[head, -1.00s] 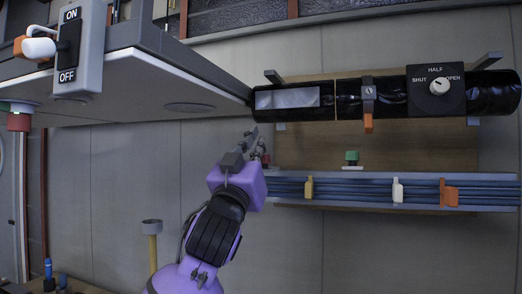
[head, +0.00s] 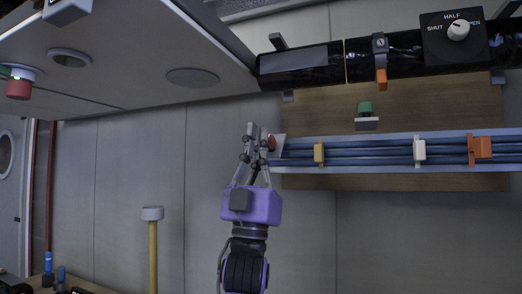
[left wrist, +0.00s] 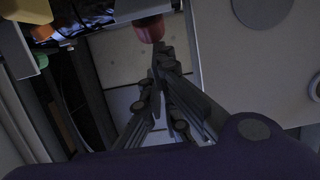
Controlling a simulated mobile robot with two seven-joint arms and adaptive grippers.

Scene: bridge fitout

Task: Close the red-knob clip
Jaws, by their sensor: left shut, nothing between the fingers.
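The red knob (head: 272,143) shows at the left end of the blue cable run, with a pale plate beside it, partly hidden by my left gripper. My left gripper (head: 252,130) is shut and empty, its fingers pointing up just left of the red knob. I cannot tell whether they touch. In the left wrist view the shut fingertips (left wrist: 160,50) lie just below a red knob (left wrist: 150,28). How far the clip is open is not clear. My right gripper is not in view.
Yellow (head: 318,152), white (head: 419,150) and orange (head: 480,148) clips sit along the cables. A green knob (head: 366,107) stands above them, below the black pipe (head: 400,62). A pale cabinet (head: 130,70) overhangs at upper left. The wall below the cables is clear.

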